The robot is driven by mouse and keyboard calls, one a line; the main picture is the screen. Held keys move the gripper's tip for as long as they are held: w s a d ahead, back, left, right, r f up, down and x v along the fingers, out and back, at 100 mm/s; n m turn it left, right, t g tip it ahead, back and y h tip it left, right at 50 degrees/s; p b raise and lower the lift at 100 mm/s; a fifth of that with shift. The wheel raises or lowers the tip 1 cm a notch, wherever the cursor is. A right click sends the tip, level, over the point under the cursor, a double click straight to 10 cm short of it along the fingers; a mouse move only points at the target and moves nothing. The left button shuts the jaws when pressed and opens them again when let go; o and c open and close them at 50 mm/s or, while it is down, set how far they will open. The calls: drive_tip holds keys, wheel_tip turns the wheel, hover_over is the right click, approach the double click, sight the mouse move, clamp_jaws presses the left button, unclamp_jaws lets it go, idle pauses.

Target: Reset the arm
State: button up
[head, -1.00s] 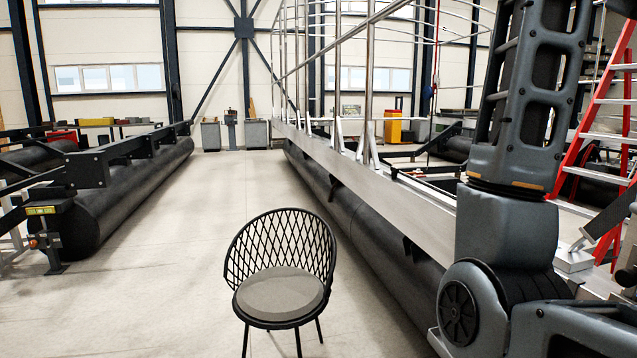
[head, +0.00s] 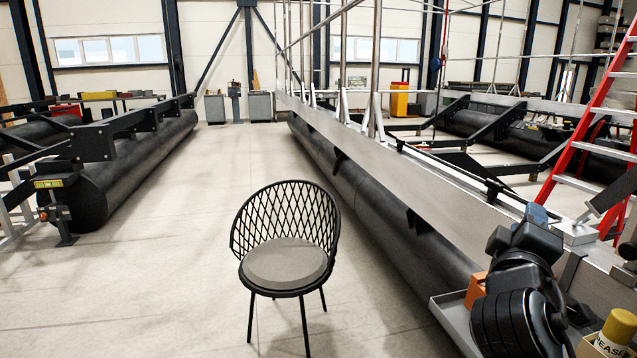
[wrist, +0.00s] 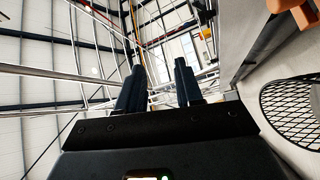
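My gripper (wrist: 159,80) shows in the wrist view as two dark fingers standing apart, with nothing between them. It is open and empty. Behind the fingers are metal railings and the hall's wall and roof, seen at a tilt.
A black mesh chair (head: 287,240) with a grey cushion stands on open floor. A long pontoon with a metal beam (head: 400,170) runs along its right; another black float (head: 130,165) lies left. A red ladder (head: 592,130) and a grease can (head: 617,328) are at right.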

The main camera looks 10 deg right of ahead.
drive_tip(key=s+a+f+n+t+y, duration=0.1)
drive_tip(key=s+a+f+y, duration=0.6)
drive_tip(key=f, duration=0.3)
drive_tip(key=s+a+f+n+t+y, duration=0.15)
drive_tip(key=s+a+f+y, duration=0.25)
drive_tip(key=s+a+f, duration=0.45)
drive_tip(key=s+a+m+y, duration=0.1)
drive_tip(key=s+a+m, duration=0.1)
drive_tip(key=s, duration=0.9)
drive_tip(key=s+a+r+m+y, duration=0.1)
drive_tip(key=s+m, duration=0.4)
drive_tip(key=s, duration=0.7)
drive_tip(key=shift+a+y, duration=0.8)
drive_tip(key=shift+a, duration=0.05)
